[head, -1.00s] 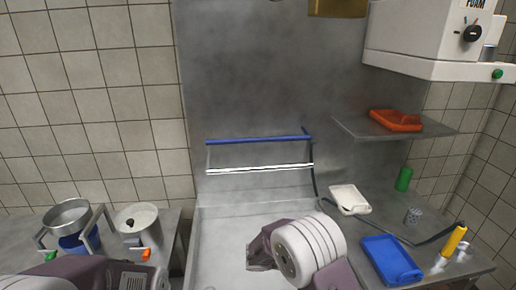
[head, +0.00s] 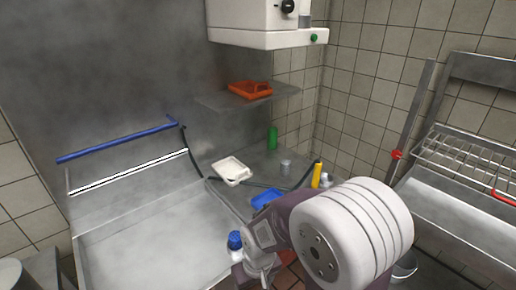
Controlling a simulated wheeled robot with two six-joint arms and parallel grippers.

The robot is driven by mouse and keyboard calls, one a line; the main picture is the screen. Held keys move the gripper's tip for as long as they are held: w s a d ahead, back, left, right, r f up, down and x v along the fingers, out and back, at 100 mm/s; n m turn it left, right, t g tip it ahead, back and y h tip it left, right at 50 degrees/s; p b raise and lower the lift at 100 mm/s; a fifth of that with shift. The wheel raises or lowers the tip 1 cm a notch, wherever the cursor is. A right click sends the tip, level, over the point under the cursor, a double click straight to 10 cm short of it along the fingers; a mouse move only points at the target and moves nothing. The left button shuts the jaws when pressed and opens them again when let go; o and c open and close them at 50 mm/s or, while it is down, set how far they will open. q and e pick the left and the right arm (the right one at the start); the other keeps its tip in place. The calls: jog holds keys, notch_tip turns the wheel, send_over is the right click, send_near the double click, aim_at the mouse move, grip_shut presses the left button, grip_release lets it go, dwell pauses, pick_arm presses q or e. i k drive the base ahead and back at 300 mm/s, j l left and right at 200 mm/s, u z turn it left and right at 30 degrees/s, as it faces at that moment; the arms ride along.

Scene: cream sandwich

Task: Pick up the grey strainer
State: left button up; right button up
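A small grey cylinder (head: 285,168), possibly the grey strainer, stands upright on the steel counter beyond my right arm. It is too small for me to tell whether it has holes. My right gripper (head: 255,252) is at the bottom centre, in front of the counter and apart from the cylinder. Its fingers are too unclear to tell open from shut. A blue-topped item (head: 235,241) shows right beside it; I cannot tell whether they touch. My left gripper is not in view.
A blue tray (head: 266,198), a white tray (head: 232,171), a yellow bottle (head: 317,174) and a green can (head: 272,139) surround the cylinder. An orange tray (head: 250,90) sits on the shelf above. A wire rack (head: 460,160) stands right; a metal bucket (head: 404,268) is below.

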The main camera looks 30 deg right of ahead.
aim_at(285, 164)
jog(key=z, duration=1.3)
jog(key=i+l+u, duration=0.25)
jog(key=u, duration=0.2)
jog(key=i+l+u, duration=0.15)
jog(key=l+u, duration=1.7)
jog(key=l, duration=0.15)
jog(key=l+u, duration=0.2)
jog(key=k+l+u, duration=0.2)
jog(key=i+l, duration=0.1)
jog(key=l, duration=0.65)
jog(key=i, duration=0.05)
